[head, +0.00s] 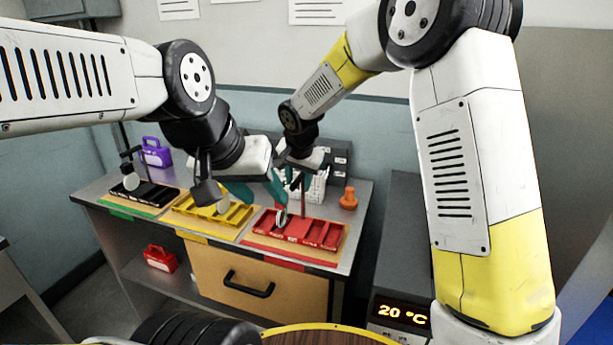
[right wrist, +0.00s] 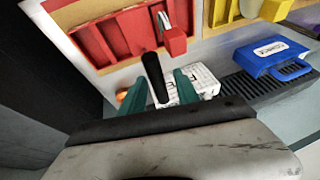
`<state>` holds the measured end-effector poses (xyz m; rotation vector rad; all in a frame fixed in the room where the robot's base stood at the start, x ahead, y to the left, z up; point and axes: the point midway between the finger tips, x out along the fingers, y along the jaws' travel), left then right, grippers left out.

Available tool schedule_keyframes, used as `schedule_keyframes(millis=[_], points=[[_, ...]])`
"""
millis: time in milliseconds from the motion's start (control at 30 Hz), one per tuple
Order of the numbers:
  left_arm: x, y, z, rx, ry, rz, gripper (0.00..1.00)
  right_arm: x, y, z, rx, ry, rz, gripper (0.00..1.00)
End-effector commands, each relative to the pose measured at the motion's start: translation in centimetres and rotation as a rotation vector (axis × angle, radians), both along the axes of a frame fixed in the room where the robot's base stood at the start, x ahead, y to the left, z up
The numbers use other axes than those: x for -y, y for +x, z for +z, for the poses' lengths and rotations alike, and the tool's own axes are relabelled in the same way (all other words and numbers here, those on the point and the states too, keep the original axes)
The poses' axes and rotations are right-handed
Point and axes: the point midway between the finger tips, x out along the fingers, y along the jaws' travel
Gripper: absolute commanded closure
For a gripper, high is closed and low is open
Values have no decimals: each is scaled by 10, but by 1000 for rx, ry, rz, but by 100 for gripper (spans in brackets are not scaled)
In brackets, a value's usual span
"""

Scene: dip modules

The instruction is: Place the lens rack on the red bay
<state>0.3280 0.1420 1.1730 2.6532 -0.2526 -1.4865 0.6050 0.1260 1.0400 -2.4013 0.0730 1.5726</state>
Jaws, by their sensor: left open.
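A red tray (head: 318,233) stands on the wooden mat of the red bay (head: 256,240). A pale lens disc (head: 282,218) shows at the tray, and in the right wrist view a red block (right wrist: 175,42) sits near it. I cannot tell where the lens rack ends and the tray begins. A dark upright post (head: 303,196) rises by the tray. My right gripper (head: 297,179) is over it, and the post shows between its teal fingers (right wrist: 158,92); whether they grip it is unclear. My left gripper (head: 256,190) is open above the yellow tray's right end.
A yellow tray (head: 190,211) and a black tray (head: 150,195) with a lens stand to the left. A blue case (right wrist: 268,58) shows in the right wrist view.

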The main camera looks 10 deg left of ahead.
Motion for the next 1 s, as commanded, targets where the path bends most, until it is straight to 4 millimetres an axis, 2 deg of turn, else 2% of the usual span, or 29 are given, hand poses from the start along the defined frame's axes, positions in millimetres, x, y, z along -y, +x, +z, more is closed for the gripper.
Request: schedule_keyframes(millis=[167,600,733,900,1000], points=[[0,0,0,0,0,0,53,1,-4,13,3,3,0,62],[0,0,0,0,0,0,53,10,-40,92,4,2,1,62],[0,0,0,0,0,0,53,12,-46,105,1,2,1,62],[0,0,0,0,0,0,53,13,-50,110,-1,0,0,62],[0,0,0,0,0,0,53,22,-51,115,1,2,1,62]])
